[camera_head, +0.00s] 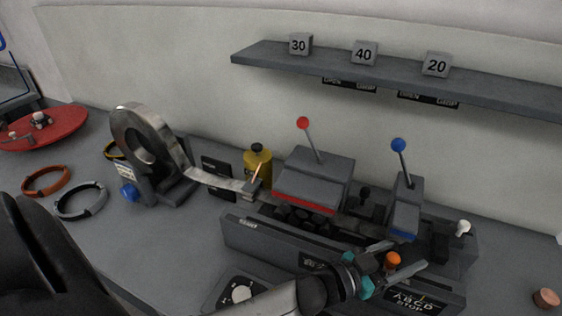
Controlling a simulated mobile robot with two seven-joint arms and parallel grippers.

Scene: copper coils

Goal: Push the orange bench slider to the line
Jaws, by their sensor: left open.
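The orange slider knob (393,260) stands on the front of the dark bench machine (280,243). My left gripper (408,256) is open, its two metal fingers on either side of the orange knob. I cannot tell whether a finger touches it. The slider's track and the line are not clear, partly hidden by my gripper. My right gripper does not show.
Red-knobbed (303,123) and blue-knobbed (399,145) levers rise behind the gripper. A steel coil (143,140) feeds a strip to the machine from the left. A copper piece (546,298) lies at the far right. A shelf (290,58) with numbered blocks hangs behind.

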